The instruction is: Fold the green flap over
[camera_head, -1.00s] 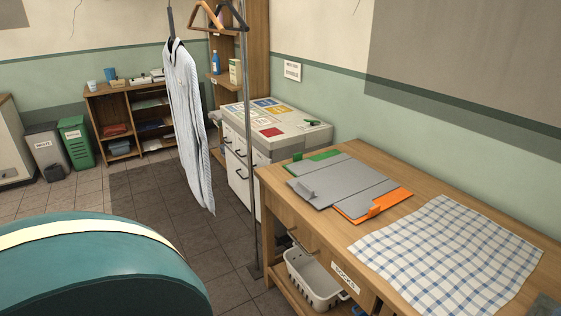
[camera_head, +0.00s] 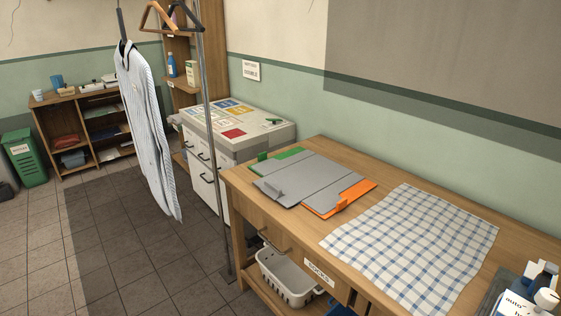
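The folding board (camera_head: 305,179) lies flat on the wooden table. It is grey, with a green flap (camera_head: 276,158) at its far left end and an orange flap (camera_head: 343,196) at its near right end. Most of the green flap is hidden under the grey panels; only a strip and a small green tab show. A grey tab stands up on the board's front edge, and an orange tab stands on the orange flap. Neither of my grippers is in view.
A blue checked cloth (camera_head: 415,245) lies on the table right of the board. Bottles (camera_head: 543,283) stand at the lower right corner. A striped shirt (camera_head: 147,125) hangs from a rail with a metal pole (camera_head: 213,150) left of the table. A white basket (camera_head: 288,275) sits below.

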